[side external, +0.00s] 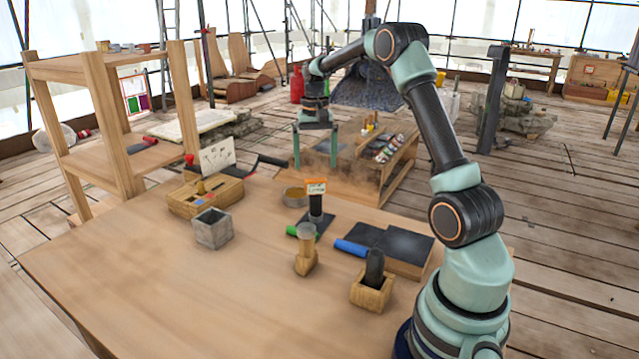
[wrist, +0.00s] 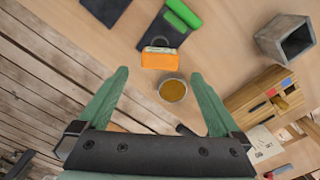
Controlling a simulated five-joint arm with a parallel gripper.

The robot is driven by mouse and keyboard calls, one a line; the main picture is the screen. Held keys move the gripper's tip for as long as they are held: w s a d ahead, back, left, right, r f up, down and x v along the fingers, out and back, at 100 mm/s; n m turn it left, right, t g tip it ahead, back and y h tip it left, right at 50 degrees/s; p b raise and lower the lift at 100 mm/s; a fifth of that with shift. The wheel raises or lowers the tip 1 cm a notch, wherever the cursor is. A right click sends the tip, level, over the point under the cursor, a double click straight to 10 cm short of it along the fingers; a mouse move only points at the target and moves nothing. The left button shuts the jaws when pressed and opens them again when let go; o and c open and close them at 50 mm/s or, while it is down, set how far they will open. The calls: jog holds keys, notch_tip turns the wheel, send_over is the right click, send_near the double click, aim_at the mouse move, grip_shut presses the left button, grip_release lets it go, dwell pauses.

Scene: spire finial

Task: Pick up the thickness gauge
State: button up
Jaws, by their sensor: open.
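I cannot tell for sure which thing is the thickness gauge. A dark upright post (side external: 316,208) stands on a dark plate and carries an orange-and-white tag (side external: 316,186); the orange tag also shows in the wrist view (wrist: 160,59). A slotted wooden holder (side external: 205,197) with small tools and a white card stands to the left; it is at the right in the wrist view (wrist: 262,92).
A grey stone pot (side external: 212,230), green roll (side external: 301,232), wooden mallet-like piece (side external: 306,252), blue roll (side external: 351,247), dark slates (side external: 405,244) and a small wooden box (side external: 371,291) stand about the table (side external: 200,300). The left and front of the table are clear. A wooden shelf (side external: 100,120) rises at left.

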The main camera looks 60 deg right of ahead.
aim_at(316, 191)
notch_tip(316, 191, down, 10)
jog(key=shift+s+a+f, duration=0.1)
jog(key=shift+a, duration=0.05)
dwell(0.4)
jog(key=c, duration=1.5)
grip_shut()
jog(key=shift+r, duration=0.2)
